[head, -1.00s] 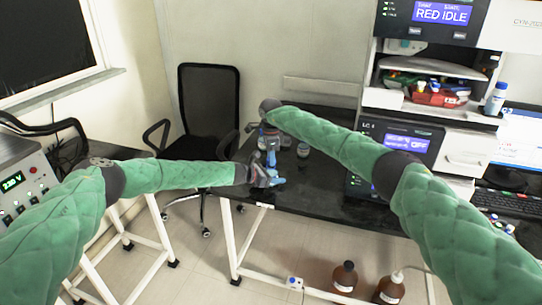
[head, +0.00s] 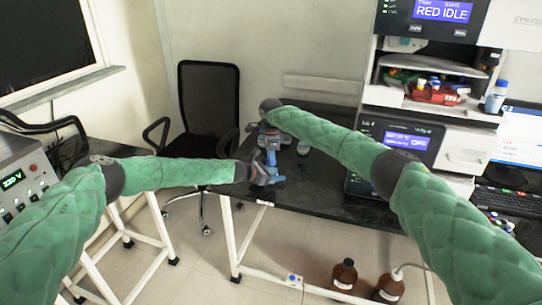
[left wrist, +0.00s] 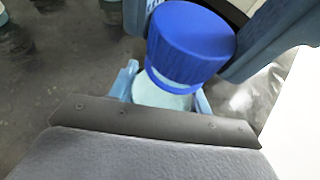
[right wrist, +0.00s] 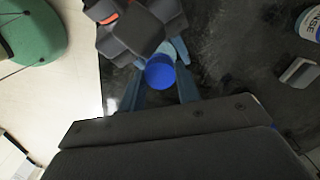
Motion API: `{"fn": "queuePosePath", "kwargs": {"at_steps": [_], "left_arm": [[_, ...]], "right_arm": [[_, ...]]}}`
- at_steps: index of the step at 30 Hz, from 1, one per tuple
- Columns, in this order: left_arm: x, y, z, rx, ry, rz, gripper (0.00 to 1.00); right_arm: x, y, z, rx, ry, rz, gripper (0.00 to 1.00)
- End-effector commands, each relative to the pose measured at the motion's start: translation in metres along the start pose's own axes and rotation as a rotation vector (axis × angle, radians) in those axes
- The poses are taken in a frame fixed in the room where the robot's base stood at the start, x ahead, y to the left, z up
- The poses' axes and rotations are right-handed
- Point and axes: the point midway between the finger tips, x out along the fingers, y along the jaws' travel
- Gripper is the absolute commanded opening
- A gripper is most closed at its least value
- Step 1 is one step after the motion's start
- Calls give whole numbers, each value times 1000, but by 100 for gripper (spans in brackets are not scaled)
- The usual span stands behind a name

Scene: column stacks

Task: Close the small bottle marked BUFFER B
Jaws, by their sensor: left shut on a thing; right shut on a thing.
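A small bottle (left wrist: 160,93) with a pale body shows in the left wrist view, with a blue screw cap (left wrist: 190,42) at its mouth. The cap also shows from above in the right wrist view (right wrist: 160,72). My left gripper (head: 272,180) is shut on the bottle body, low over the black bench. My right gripper (head: 271,150) comes from above and is shut on the cap; its blue fingers flank the cap. The cap looks slightly tilted against the body. I cannot tell whether it is fully seated. The bottle's label is hidden.
A bottle labelled RINSE (right wrist: 308,24) and a small grey block (right wrist: 298,72) are on the black bench (head: 320,190) near the grippers. Instruments (head: 408,148) stand at the right. A chair (head: 208,110) is behind. The bench front is mostly clear.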

Motion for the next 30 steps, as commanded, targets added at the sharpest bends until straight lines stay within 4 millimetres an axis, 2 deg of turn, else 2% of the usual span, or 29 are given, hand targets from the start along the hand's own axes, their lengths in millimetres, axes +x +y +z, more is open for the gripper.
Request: {"fn": "queuePosePath", "kwargs": {"at_steps": [2,3,8,30], "left_arm": [[0,0,0,0,0,0,8],[0,0,0,0,0,0,0],[0,0,0,0,0,0,0],[0,0,0,0,0,0,0]], "right_arm": [[1,0,0,0,0,0,12],[1,0,0,0,0,0,12],[1,0,0,56,0,0,12],[1,-1,1,1110,1,-1,12]]}}
